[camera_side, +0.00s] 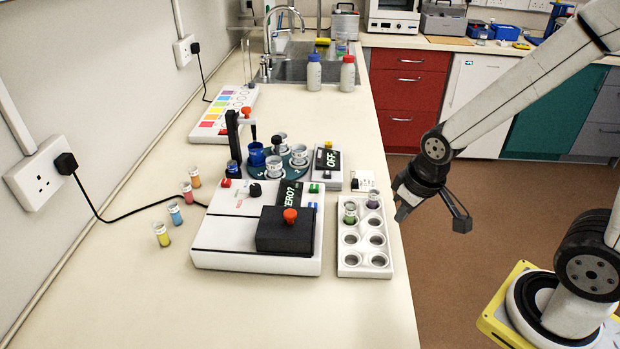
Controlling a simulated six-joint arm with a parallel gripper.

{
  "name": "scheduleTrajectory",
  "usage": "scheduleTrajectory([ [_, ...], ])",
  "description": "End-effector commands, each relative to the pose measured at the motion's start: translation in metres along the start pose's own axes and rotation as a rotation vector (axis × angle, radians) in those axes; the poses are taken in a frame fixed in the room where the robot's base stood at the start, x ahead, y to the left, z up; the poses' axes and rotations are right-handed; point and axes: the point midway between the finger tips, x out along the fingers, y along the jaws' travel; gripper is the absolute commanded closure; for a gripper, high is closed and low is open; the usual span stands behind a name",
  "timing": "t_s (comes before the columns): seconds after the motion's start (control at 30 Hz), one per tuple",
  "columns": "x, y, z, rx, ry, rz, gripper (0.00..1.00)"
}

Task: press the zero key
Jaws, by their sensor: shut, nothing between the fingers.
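A white instrument (225,235) stands on the bench, with a black lid bearing an orange-red knob. Small green (314,188) and blue (313,205) keys sit just right of the display. Their labels are too small to read, so I cannot tell which is the zero key. My gripper (401,212) is shut and empty. In the picture it is right of the instrument, beyond the white rack and near the bench's right edge, apart from the keys.
A white rack (350,259) with round wells and a few vials stands between instrument and gripper. Behind are a small device reading "OFF" (327,165) and a round dark tray (291,178) with cups. Several coloured vials stand left. The front bench is clear.

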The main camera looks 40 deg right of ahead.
Motion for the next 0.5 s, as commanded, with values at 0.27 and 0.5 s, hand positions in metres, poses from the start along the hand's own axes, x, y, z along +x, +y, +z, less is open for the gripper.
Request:
scheduleTrajectory([
  [0.27,-0.002,-0.003,-0.015,-0.144,-0.013,-0.004,1.0],
  [0.5,-0.007,-0.008,-0.041,-0.4,-0.037,-0.014,1.0],
])
